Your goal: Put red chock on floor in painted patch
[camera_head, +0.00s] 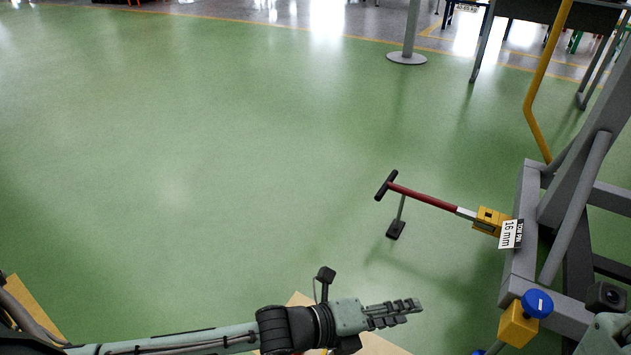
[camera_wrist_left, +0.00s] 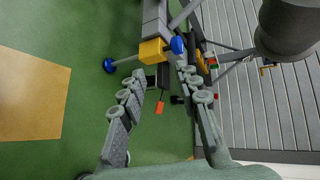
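My left gripper (camera_head: 412,311) reaches in from the bottom left, seen side-on in the head view. In the left wrist view its two ribbed fingers (camera_wrist_left: 162,82) stand well apart, with nothing held. A small orange-red piece (camera_wrist_left: 159,107) shows on the floor side between the fingers; I cannot tell if it is the red chock. No clear red chock shows in the head view. A tan painted patch (camera_wrist_left: 30,95) lies on the green floor, left of the gripper. My right gripper's body (camera_head: 610,337) is at the bottom right corner, its fingers out of frame.
A grey stand frame (camera_head: 514,262) fills the right side. A red-handled tool (camera_head: 425,198) with a yellow block sticks out from it, tagged 16 mm. A blue-knobbed yellow block (camera_head: 518,324) is on its near corner. A grey post (camera_head: 410,35) stands behind; the floor at left is clear.

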